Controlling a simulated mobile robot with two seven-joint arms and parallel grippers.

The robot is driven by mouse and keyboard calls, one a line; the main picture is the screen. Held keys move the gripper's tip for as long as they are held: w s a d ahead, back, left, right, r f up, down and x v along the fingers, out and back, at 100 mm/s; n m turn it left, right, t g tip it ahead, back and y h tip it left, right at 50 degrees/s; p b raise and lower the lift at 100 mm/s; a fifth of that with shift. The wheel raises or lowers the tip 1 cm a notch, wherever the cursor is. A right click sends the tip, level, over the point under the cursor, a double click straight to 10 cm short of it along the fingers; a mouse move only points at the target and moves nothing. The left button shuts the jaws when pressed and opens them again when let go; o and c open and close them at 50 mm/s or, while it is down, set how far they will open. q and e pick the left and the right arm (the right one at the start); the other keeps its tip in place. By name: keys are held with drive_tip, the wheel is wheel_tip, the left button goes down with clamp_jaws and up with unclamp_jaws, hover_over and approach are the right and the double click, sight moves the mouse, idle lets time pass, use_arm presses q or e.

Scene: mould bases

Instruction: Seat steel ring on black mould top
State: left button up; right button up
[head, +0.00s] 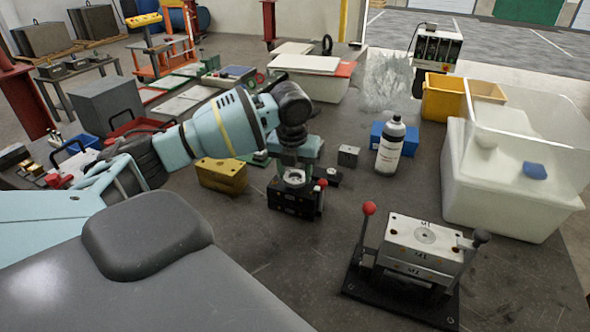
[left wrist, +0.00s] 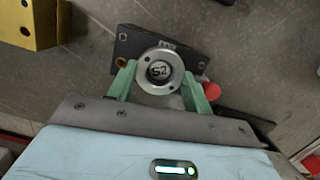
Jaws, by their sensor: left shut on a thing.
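A steel ring (head: 295,177) is between the fingers of my left gripper (head: 296,165), over the black mould (head: 290,203). In the left wrist view the green fingers (left wrist: 160,84) are shut on opposite sides of the ring (left wrist: 146,82). The mark "S2" shows in its middle. The black mould top (left wrist: 127,48) lies under and around the ring, and the ring hides part of it. I cannot tell whether the ring touches the mould. My right gripper is not in view.
A red ball knob (left wrist: 211,90) stands beside the black mould. A yellow block (head: 222,175) is to its left, a small grey block (head: 348,156) to its right. A white-topped mould (head: 418,240) on a black base is front right. A bottle (head: 389,148) and a white bin (head: 500,208) stand farther right.

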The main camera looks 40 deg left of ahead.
use_arm(q)
drive_tip(key=shift+f, duration=0.45)
idle(0.4)
